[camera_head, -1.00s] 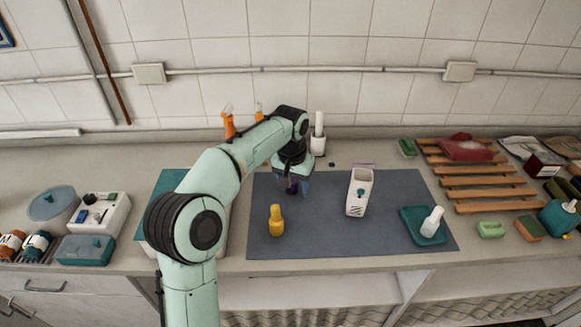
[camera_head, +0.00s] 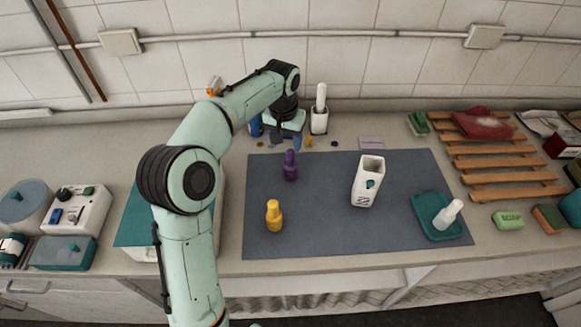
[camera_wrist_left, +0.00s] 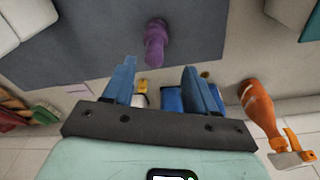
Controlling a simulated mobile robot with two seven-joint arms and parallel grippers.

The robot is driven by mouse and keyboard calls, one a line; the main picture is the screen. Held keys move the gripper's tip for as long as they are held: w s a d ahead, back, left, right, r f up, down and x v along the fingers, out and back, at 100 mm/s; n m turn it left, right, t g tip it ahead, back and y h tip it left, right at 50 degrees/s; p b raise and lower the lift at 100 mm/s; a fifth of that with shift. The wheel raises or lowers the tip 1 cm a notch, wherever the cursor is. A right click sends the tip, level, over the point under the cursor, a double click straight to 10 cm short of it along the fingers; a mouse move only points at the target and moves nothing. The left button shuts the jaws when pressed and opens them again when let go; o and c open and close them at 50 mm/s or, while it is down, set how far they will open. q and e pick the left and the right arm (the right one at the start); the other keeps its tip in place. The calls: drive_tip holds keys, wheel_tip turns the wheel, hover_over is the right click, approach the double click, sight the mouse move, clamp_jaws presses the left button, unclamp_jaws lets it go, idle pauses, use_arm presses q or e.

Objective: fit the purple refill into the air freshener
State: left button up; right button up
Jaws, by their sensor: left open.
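The purple refill (camera_head: 290,166) stands upright on the dark grey mat (camera_head: 325,215), near its back left part; it also shows in the left wrist view (camera_wrist_left: 156,42). My left gripper (camera_head: 284,138) is behind the refill, towards the wall. Its blue fingers (camera_wrist_left: 162,82) are apart with nothing held between them, and the refill is beyond their tips. The white air freshener (camera_head: 366,183) stands upright on the mat, right of the refill, with an open top and a small teal mark on its front. My right gripper is in no view.
A yellow bottle (camera_head: 274,216) stands on the mat in front of the refill. A teal tray (camera_head: 427,229) with a white bottle is at the mat's right. A white holder (camera_head: 319,123) stands near the wall. An orange bottle (camera_wrist_left: 257,105) shows in the wrist view.

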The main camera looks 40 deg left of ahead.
sight(290, 151)
use_arm(q)
wheel_tip(290, 151, down, 2)
drive_tip(key=shift+w+a+f, duration=0.1)
drive_tip(key=shift+f, duration=0.15)
drive_tip(key=f, duration=0.1)
drive_tip(key=w+f, duration=0.1)
drive_tip(key=f, duration=0.3)
drive_tip(key=shift+w+d+f, duration=0.2)
drive_tip(key=shift+w, duration=0.15)
clamp_jaws()
